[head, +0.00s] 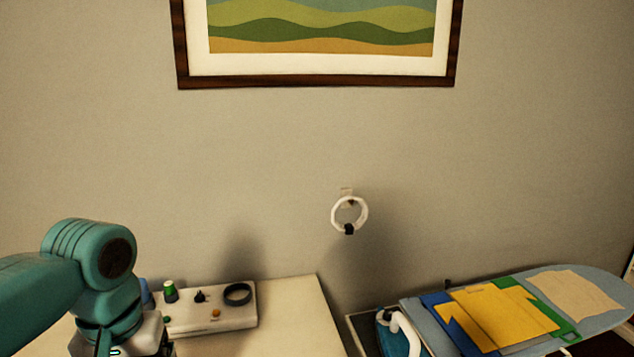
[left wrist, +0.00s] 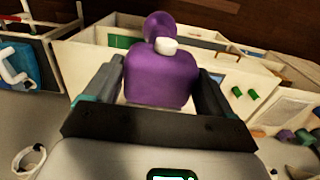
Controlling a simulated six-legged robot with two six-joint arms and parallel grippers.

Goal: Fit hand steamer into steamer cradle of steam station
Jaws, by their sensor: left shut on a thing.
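The steam station (head: 193,323) is a pale box on the white surface at lower left in the head view. A dark ring (head: 238,294), which looks like the steamer cradle, sits at its right end and looks empty. My left gripper (head: 122,341) is left of the station; its fingertips are out of sight there. In the left wrist view my left gripper (left wrist: 158,82) is shut on a rounded purple body with a white knob, which looks like the hand steamer (left wrist: 160,88). The steamer cannot be made out in the head view. My right gripper is not in view.
The station also carries a green-capped part (head: 170,291) and small knobs. A white ring (head: 349,214) hangs on the wall. An ironing board (head: 595,300) with folded clothes (head: 500,320) stands at right, with a teal iron-like thing (head: 388,340) before it. The white surface (head: 285,310) right of the station is clear.

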